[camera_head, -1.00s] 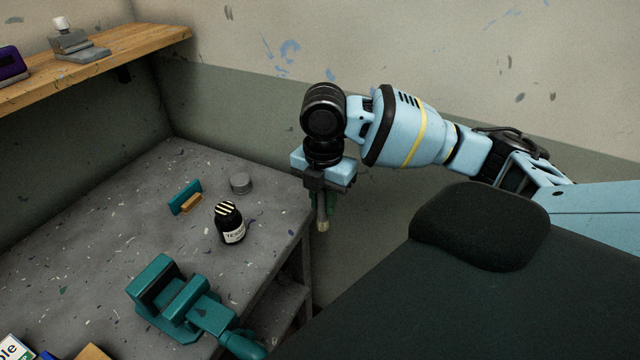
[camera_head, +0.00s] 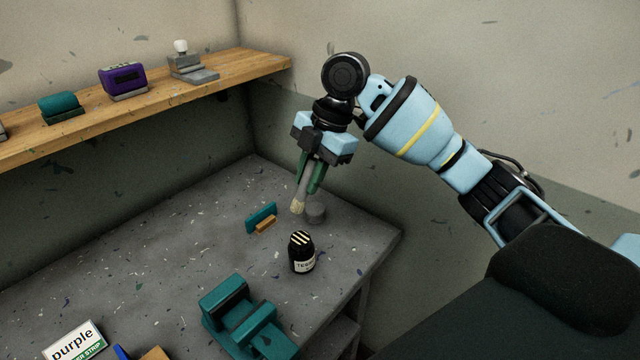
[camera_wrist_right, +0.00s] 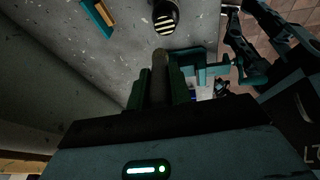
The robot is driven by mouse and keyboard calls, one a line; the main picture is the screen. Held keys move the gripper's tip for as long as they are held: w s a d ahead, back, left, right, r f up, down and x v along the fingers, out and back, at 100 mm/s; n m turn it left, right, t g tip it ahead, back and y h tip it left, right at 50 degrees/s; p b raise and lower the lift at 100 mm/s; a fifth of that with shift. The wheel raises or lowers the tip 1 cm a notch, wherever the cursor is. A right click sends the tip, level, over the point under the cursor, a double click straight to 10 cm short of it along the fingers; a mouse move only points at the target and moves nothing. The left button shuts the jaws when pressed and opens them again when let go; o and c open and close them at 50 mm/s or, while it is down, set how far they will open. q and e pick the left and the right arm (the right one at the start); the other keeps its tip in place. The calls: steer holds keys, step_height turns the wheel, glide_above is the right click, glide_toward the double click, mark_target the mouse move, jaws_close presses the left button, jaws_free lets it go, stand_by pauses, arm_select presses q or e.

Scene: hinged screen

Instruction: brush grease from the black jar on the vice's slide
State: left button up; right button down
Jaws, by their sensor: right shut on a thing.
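The black jar (camera_head: 302,258), with a pale label and a black-and-cream striped top, stands upright on the grey table; its striped top also shows in the wrist view (camera_wrist_right: 165,17). The teal vice (camera_head: 240,312) sits nearer on the table, partly cut off by the picture's lower edge. My right gripper (camera_head: 311,180) is shut on a brush (camera_head: 299,205) with a grey handle and pale bristles. The brush points down, above and behind the jar, apart from it. In the wrist view the brush (camera_wrist_right: 159,78) lies between the green fingers. My left gripper is not in view.
A sign reading "purple" (camera_head: 76,343) is at the front left. A wooden shelf (camera_head: 150,108) on the left wall holds several items.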

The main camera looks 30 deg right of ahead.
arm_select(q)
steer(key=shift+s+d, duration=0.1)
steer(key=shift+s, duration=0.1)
arm_select(e)
steer(key=shift+s+f, duration=0.1)
steer(key=shift+f, duration=2.95)
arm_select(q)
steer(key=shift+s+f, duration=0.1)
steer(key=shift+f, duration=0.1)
arm_select(e)
steer(key=shift+f, duration=0.65)
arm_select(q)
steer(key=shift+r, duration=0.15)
arm_select(e)
steer(key=shift+r, duration=3.55)
